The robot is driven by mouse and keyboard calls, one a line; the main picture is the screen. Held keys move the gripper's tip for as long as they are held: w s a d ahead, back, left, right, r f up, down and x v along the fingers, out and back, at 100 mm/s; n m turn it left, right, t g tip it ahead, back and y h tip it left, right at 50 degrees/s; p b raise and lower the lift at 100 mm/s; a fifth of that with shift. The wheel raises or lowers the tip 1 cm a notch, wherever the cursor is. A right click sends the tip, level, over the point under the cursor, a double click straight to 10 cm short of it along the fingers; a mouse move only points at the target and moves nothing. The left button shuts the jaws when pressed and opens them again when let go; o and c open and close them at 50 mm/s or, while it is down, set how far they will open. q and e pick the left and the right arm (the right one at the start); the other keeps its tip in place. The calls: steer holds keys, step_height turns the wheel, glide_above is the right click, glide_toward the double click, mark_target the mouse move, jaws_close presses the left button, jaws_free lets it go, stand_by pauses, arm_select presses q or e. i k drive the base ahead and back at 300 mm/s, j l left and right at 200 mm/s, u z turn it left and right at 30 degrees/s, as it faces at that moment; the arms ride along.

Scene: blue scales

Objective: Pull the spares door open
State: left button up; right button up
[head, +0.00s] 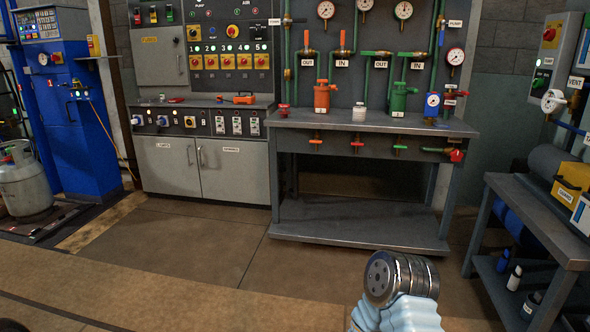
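A grey two-door cabinet stands under the switch panel at the left centre of the head view. Its left door (168,166) and right door (235,172) are both shut. Each bears a small white label, too small to read surely, so I cannot tell for certain which is the spares door. Upright handles sit side by side near the seam between the doors. Part of my own arm, with a pale blue sleeve and a dark metal end, rises at the bottom right, well away from the cabinet. No gripper fingers show.
A grey workbench (350,227) with gauges and valves stands right of the cabinet. Another bench (548,215) stands at the far right. A blue machine (75,120) and a grey gas cylinder (25,183) are at the left. The floor before the cabinet is clear.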

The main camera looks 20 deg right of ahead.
mark_target(231, 171)
steer(key=z, duration=0.15)
steer(key=i+j+u, duration=0.3)
steer(key=i, duration=0.35)
steer(key=i+u, duration=0.25)
steer(key=i, duration=0.4)
